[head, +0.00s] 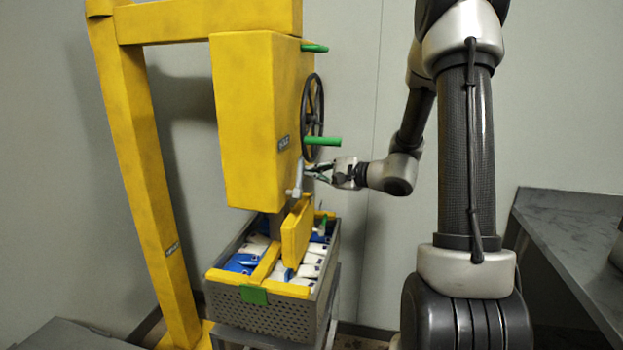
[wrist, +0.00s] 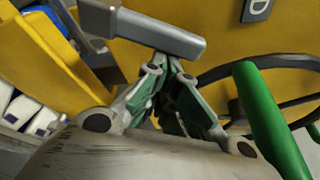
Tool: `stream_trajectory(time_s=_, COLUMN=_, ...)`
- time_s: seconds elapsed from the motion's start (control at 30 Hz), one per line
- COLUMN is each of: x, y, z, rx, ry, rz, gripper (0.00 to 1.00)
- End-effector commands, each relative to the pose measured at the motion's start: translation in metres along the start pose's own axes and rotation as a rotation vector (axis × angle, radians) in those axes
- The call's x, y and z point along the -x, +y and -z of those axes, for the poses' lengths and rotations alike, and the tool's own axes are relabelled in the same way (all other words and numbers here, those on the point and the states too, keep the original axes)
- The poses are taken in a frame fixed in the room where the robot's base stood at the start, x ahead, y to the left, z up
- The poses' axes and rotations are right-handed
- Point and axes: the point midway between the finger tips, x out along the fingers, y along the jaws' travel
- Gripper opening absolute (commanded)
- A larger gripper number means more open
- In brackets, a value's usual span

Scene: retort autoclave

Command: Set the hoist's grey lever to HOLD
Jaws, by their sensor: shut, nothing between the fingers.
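The hoist is a yellow box-shaped body (head: 240,120) hanging from a yellow frame. Its grey lever (head: 297,182) sits low on the side facing my arm. In the wrist view the lever (wrist: 160,32) is a grey bar crossing the upper middle, just beyond my fingertips. My gripper (head: 312,172) is shut and empty, with its tips at or very near the lever; I cannot tell whether they touch. In the wrist view the closed fingers (wrist: 170,68) point at the lever's underside. A small plate with a letter D (wrist: 257,9) shows on the yellow body.
A dark handwheel (head: 313,105) with a green handle (head: 322,141) is just above my gripper; the green handle (wrist: 262,115) is close on the right in the wrist view. Below stands a grey perforated basket (head: 265,306) of white and blue packs, with yellow bars. A dark bench (head: 575,230) is at right.

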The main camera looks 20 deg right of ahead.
Motion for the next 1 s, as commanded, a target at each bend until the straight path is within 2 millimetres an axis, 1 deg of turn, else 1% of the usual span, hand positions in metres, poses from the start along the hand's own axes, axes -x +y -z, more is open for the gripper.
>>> stream_trajectory(time_s=0.3, x=0.006, y=-0.007, z=-0.018, rx=0.257, ry=0.0, rz=0.09, gripper=0.0)
stream_trajectory(time_s=0.6, x=0.01, y=-0.008, z=-0.031, rx=0.251, ry=-0.001, rz=0.087, gripper=0.0)
stream_trajectory(time_s=1.0, x=0.012, y=-0.008, z=-0.036, rx=0.249, ry=-0.002, rz=0.086, gripper=0.0)
